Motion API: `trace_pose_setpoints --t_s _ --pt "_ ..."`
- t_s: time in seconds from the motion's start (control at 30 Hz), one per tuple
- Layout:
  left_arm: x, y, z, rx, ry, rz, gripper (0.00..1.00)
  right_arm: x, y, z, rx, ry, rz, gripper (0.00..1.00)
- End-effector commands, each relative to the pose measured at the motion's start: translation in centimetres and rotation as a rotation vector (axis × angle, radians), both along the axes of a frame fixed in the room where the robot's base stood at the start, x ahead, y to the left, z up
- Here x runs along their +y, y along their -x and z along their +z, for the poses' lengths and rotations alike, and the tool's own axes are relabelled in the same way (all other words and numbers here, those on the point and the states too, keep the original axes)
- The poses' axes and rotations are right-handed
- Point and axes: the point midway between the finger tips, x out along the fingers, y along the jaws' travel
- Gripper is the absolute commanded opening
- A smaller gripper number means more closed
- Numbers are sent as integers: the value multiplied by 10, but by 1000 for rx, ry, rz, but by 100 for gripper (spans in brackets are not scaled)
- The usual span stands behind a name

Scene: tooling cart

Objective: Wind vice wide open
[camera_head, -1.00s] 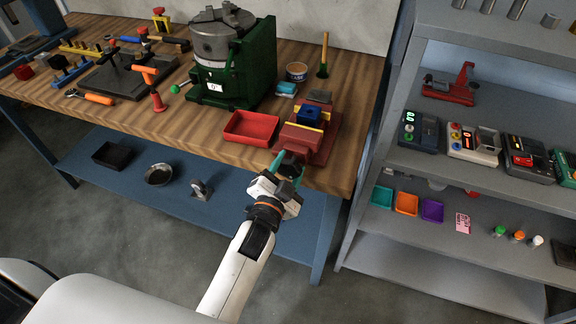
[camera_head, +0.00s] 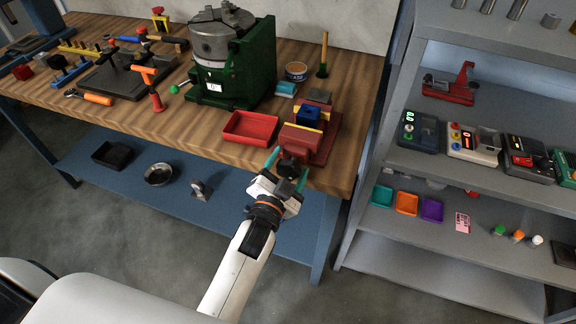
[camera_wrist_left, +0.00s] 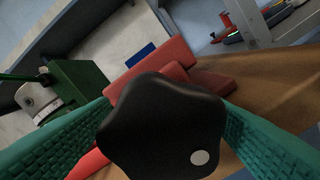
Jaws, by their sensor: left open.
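The red vice (camera_head: 303,138) sits at the front right edge of the wooden workbench, with a blue block (camera_head: 308,117) between yellow strips in its jaws. Its black knob (camera_head: 288,168) faces the front of the bench. In the left wrist view the knob (camera_wrist_left: 160,128) is large, with a pale dot on its face, and hides much of the vice (camera_wrist_left: 178,64). My left gripper (camera_head: 286,172) is open, its green fingers on either side of the knob. Clear contact cannot be told. My right gripper is not in view.
A red tray (camera_head: 251,128) lies just left of the vice, and a green machine with a grey chuck (camera_head: 234,62) stands behind it. A grey shelf unit (camera_head: 455,181) stands close on the right. The floor before the bench is clear.

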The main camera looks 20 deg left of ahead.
Motion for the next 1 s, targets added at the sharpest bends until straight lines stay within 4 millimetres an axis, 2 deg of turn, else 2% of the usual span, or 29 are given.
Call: trace_pose_setpoints --t_s 0.17,0.27,0.7,0.83,1.0 --pt "0 2 -2 3 0 0 70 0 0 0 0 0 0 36" --pt "0 11 -3 4 0 -1 70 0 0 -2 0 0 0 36" --pt "3 98 -4 5 0 0 70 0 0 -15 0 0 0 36" --pt "4 112 -2 3 0 0 70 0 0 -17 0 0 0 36" --pt "4 120 -1 1 -1 -1 70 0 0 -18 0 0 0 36"
